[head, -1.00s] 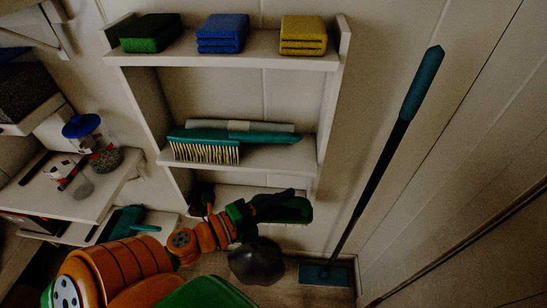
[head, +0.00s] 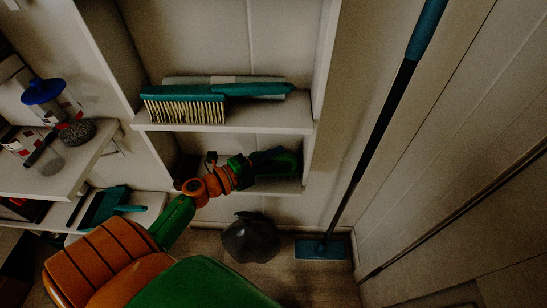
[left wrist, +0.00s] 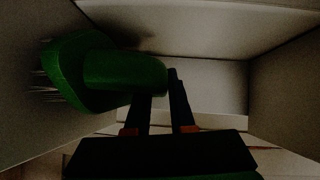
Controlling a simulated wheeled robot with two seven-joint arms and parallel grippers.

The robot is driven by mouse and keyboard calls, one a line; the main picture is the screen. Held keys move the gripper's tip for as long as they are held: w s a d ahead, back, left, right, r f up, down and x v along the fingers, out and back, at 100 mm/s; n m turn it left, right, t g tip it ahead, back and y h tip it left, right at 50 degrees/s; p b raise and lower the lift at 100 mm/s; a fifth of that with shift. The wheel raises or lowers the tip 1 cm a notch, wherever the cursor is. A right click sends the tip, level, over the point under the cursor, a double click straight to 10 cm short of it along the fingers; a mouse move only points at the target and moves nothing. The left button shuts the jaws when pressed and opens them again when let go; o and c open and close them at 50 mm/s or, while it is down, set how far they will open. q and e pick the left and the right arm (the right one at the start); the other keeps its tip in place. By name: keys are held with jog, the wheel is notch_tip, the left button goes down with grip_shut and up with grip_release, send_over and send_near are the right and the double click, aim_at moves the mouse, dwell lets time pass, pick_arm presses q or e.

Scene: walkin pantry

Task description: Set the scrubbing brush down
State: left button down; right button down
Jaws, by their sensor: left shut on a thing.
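The green scrubbing brush (head: 287,162) is inside the lowest visible compartment of the wall shelf, above its bottom board (head: 272,187). My left gripper (head: 254,162) reaches into that compartment and is shut on it. In the left wrist view, the brush (left wrist: 122,72) lies across the tips of my left gripper's dark fingers (left wrist: 163,90). Its pale bristles point left toward a grey surface. I cannot tell whether the brush touches the board. My right gripper is out of view.
A teal bristle brush (head: 185,105) lies on the shelf board above. A dark round object (head: 250,238) stands on the floor below. A teal-handled mop (head: 370,140) leans at the right. A side shelf (head: 60,175) holds jars, with a teal dustpan-like item (head: 107,208) lower down.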

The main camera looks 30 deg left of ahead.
pick_arm(q)
jog(key=c, duration=1.2)
grip_release()
jog(key=shift+f, duration=0.15)
jog(key=o, duration=0.4)
jog(key=shift+o, duration=0.2)
jog(key=shift+r, duration=0.2)
jog(key=v, duration=1.2)
jog(key=shift+a, duration=0.1)
